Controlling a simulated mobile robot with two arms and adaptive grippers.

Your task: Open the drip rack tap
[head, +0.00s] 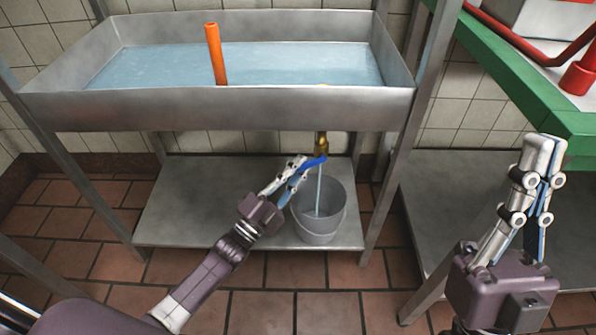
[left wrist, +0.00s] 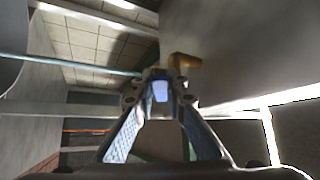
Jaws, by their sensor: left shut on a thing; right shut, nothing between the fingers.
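The drip rack (head: 250,105) is a steel basin holding bluish water. Its brass tap (head: 321,141) hangs below the front right part of the basin and has a blue lever (head: 315,161). My left gripper (head: 299,168) is shut on the blue lever, under the basin. In the left wrist view the blue lever (left wrist: 160,91) shows between the fingertips, with brass (left wrist: 184,61) just beyond. A thin pale stream (head: 319,188) runs from the tap down into a grey bucket (head: 319,228). My right gripper (head: 545,152) is shut and empty at the right, away from the tap.
The bucket stands on a low steel shelf (head: 190,205) under the basin. An orange pipe (head: 215,55) stands upright in the water. Steel legs (head: 408,130) flank the shelf. A green-edged table (head: 530,85) with red pipework is at the upper right.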

